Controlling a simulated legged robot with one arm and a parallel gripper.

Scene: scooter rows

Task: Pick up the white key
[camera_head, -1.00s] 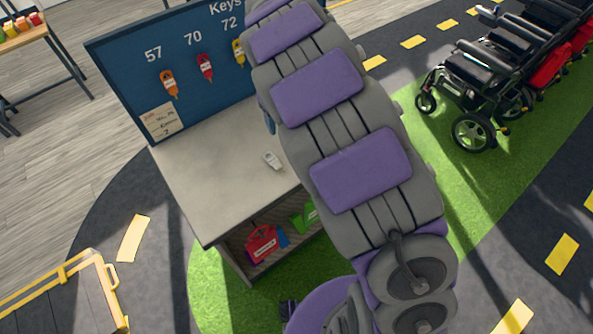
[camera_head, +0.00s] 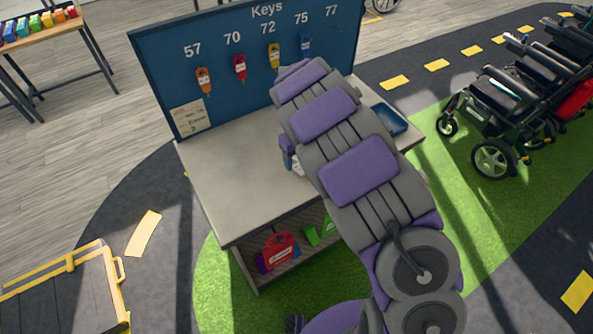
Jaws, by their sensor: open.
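The white key (camera_head: 297,167) lies on the grey counter (camera_head: 225,185) below the key board. Only a small part of it shows at the left edge of my arm; the rest is hidden. My gripper (camera_head: 289,160) is partly in view beside the arm's far end, right at the white key in the picture. The arm covers most of the gripper, and I cannot see whether it touches the key. The gripper is open.
The blue board (camera_head: 165,75) behind the counter holds an orange key (camera_head: 204,82), a red key (camera_head: 240,68), a yellow key (camera_head: 274,57) and a blue key (camera_head: 305,44). A blue tray (camera_head: 389,119) sits at the counter's right. Scooters (camera_head: 505,95) stand at right.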

